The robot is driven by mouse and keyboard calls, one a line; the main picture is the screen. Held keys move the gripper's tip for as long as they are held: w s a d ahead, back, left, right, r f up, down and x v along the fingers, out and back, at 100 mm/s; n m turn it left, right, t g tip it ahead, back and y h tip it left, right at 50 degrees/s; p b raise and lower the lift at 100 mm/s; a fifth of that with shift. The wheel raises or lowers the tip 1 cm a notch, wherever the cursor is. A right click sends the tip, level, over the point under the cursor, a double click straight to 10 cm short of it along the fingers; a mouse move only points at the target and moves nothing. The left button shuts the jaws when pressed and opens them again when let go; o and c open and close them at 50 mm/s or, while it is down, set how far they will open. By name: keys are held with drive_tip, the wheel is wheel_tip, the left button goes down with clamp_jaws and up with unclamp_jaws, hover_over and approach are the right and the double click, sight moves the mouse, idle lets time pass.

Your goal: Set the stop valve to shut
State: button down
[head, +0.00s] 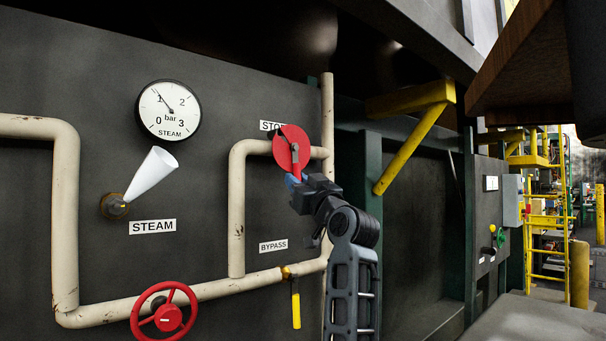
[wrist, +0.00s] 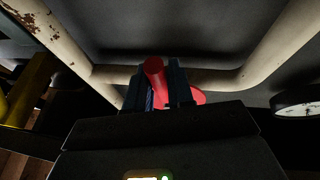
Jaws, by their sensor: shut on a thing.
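The stop valve (head: 290,143) is a red round part on the cream pipe at the upper middle of the head view, beside a partly covered STOP label (head: 270,126). My gripper (head: 294,180) reaches up to its lower edge from below. In the wrist view, my gripper (wrist: 160,92) has its two dark fingers closed on a red handle (wrist: 154,72), with more red of the valve (wrist: 199,97) behind the right finger. The fingers hide part of the handle, and my wrist hides some pipe behind it.
A red handwheel (head: 167,317) sits on the lower pipe. A yellow lever (head: 296,309) hangs near the BYPASS label (head: 273,246). A steam gauge (head: 168,110) and a white cone (head: 153,178) stand out at the left. A yellow brace (head: 412,150) is to the right.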

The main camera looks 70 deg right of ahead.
drive_tip(key=shift+w+a+m+g, duration=0.15)
drive_tip(key=shift+a+m+g, duration=0.15)
drive_tip(key=shift+m, duration=0.3)
drive_tip(key=shift+p, duration=0.3)
drive_tip(key=c, duration=1.1)
unclamp_jaws()
drive_tip(key=shift+b+v, duration=0.75)
drive_tip(key=shift+v, duration=3.15)
drive_tip(key=shift+w+f, duration=0.15)
drive_tip(key=shift+f, duration=0.1)
